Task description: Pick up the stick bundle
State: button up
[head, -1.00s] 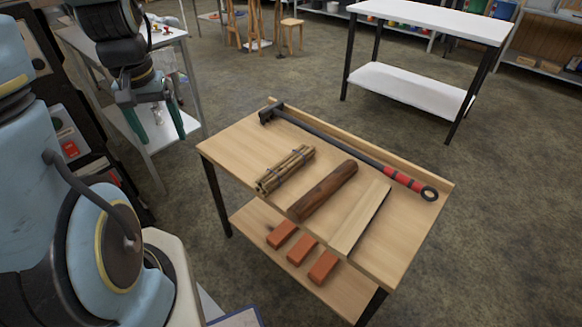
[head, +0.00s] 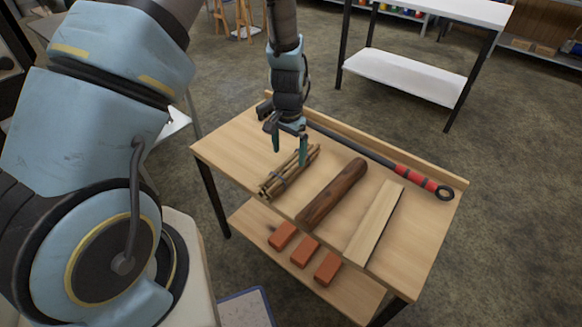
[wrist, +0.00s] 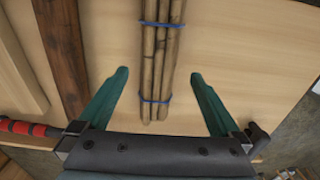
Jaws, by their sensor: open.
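The stick bundle (head: 289,172) lies on the wooden table, several thin brown sticks tied together. In the wrist view the bundle (wrist: 161,60) shows two blue ties and runs up from between the finger tips. My gripper (head: 290,148) is open and empty, above the far end of the bundle in the head view. In the wrist view my gripper's green fingers (wrist: 160,75) stand apart on either side of the bundle, with a clear gap to it on both sides. The gripper hides part of the bundle's far end in the head view.
To the right of the bundle lie a dark log (head: 332,192) and a pale board (head: 376,222). A black bar with a red grip (head: 416,179) lies along the table's raised back edge. Several orange bricks (head: 304,250) rest on the lower shelf (head: 250,228). A white table (head: 405,75) stands behind.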

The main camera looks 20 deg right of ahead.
aim_at(290, 164)
jog(key=shift+s+d+f, duration=0.2)
jog(key=shift+s+f, duration=0.1)
jog(key=shift+f, duration=0.15)
jog(key=f+p, duration=0.1)
jog(key=f, duration=0.3)
jog(key=shift+w+p, duration=0.2)
jog(key=shift+p, duration=0.15)
jog(key=shift+w+f, duration=0.1)
jog(key=shift+f, duration=0.3)
jog(key=c, duration=1.5)
